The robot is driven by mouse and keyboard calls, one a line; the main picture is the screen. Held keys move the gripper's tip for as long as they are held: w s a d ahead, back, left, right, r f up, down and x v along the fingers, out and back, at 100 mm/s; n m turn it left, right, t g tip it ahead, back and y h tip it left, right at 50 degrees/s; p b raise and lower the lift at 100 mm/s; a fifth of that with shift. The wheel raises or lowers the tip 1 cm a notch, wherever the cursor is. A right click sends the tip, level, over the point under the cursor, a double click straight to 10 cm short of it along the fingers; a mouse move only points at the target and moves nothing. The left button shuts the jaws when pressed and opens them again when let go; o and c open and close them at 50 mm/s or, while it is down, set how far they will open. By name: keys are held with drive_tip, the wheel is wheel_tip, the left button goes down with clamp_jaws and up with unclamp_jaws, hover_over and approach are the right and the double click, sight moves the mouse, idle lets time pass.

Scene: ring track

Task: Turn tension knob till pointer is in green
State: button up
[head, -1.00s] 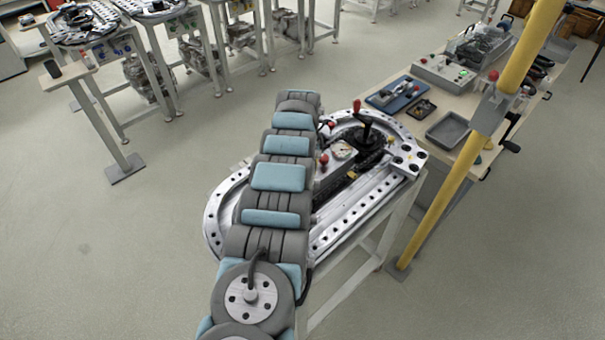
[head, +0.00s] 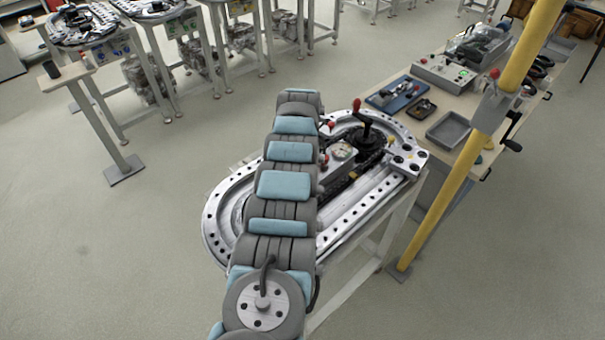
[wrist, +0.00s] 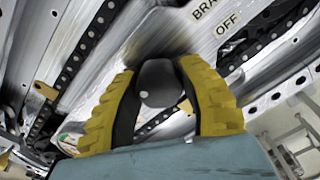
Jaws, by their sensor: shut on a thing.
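My gripper (wrist: 157,72) shows in the wrist view with its two yellow-padded fingers on either side of a dark round knob (wrist: 158,84), shut on it. The knob has a small light dot on its face. In the head view, my arm hides the gripper and the knob. A round dial gauge (head: 343,151) with green and red on its face sits on the light box on the ring track. Its pointer is too small to read. Part of what looks like the gauge shows at the lower left of the wrist view (wrist: 68,138).
Metal beside the knob is lettered "BRA…" and "OFF" (wrist: 228,22). A yellow post (head: 460,165) stands right of the track, before a bench (head: 478,152) with trays and a control box.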

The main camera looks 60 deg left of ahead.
drive_tip(key=o, duration=1.2)
wheel_tip(320, 180, up, 12)
idle(0.4)
